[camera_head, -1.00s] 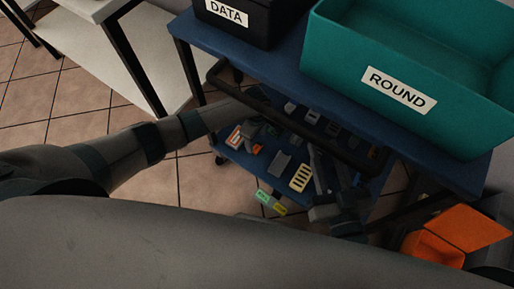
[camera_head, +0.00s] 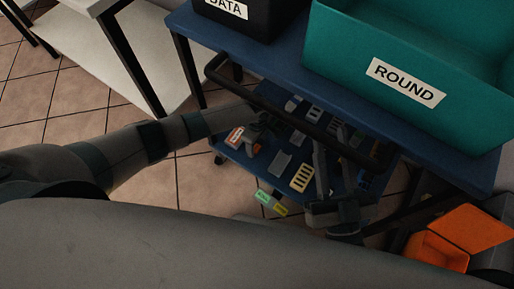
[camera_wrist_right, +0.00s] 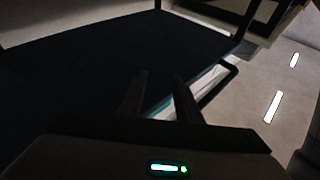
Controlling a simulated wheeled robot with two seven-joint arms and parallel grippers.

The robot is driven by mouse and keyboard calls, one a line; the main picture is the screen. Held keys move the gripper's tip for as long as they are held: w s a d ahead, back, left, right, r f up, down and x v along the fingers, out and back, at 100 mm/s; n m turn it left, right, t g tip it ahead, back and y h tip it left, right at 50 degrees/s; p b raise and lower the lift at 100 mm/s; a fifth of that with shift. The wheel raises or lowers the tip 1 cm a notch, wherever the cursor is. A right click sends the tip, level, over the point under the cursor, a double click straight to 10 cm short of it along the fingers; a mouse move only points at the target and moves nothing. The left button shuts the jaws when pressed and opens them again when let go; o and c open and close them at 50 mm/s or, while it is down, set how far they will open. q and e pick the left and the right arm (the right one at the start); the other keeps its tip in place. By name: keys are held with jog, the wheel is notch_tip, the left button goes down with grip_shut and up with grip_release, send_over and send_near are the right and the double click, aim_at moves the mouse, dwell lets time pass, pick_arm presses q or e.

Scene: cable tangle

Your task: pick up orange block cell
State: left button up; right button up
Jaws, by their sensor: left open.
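A small block with orange edges and a pale top (camera_head: 235,136), apparently the orange block cell, lies at the left end of the cart's blue lower shelf (camera_head: 272,181). My left gripper (camera_head: 259,130) reaches in from the left and is open just right of this block. It is dark and small, and I cannot tell whether it touches anything. A second bit of orange shows just below the gripper, partly covered. My right gripper (camera_head: 333,172) is over the right part of the shelf, its two fingers apart. The right wrist view shows those fingers (camera_wrist_right: 160,92) with nothing between them.
Several grey and dark pieces lie on the shelf, with a cream slotted piece (camera_head: 302,178) and a green-yellow piece (camera_head: 270,202) near the front edge. The cart's upper deck overhangs, carrying a teal ROUND bin (camera_head: 402,82) and black DATA bin (camera_head: 248,25). Orange bins (camera_head: 462,238) stand lower right.

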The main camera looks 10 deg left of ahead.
pick_arm(q)
jog(key=shift+f, duration=0.45)
jog(key=c, duration=1.1)
